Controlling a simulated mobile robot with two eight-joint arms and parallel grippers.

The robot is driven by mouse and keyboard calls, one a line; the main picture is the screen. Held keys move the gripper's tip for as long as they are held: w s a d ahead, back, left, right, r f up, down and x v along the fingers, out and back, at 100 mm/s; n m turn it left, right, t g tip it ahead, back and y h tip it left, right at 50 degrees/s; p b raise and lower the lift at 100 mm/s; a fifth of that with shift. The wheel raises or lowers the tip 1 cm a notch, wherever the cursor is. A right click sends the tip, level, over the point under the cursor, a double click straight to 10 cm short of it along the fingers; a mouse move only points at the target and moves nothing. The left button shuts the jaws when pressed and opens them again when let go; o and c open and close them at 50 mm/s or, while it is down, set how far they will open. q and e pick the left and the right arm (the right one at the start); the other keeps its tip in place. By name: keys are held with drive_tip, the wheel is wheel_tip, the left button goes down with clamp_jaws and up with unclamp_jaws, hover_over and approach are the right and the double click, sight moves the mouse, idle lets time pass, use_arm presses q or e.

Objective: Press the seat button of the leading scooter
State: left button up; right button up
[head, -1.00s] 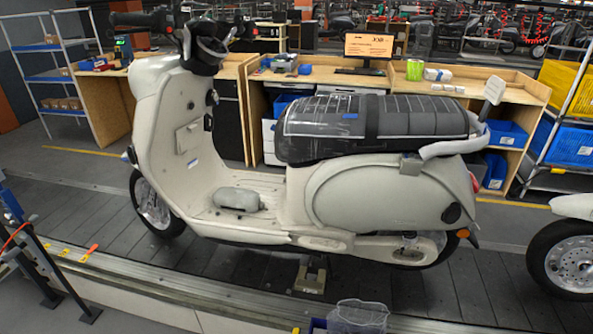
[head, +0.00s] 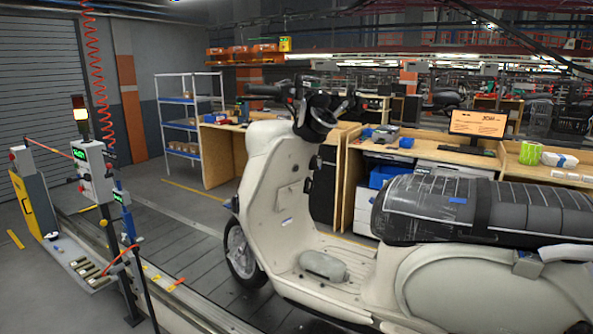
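A cream scooter (head: 275,190) stands upright on the slat conveyor (head: 190,246) and faces left. Its black seat (head: 480,208) is wrapped in clear plastic and runs out toward the right edge. A small grey block (head: 527,264) sits on the body just under the seat; I cannot tell whether it is the seat button. The scooter's rear is cut off by the frame. Neither of my grippers is in view.
Control posts with grey boxes (head: 92,172) stand left of the conveyor, near a yellow-and-grey cabinet (head: 34,205). Wooden workbenches (head: 352,160) and a shelf rack (head: 188,120) stand behind the scooter. The floor at the lower left is partly clear.

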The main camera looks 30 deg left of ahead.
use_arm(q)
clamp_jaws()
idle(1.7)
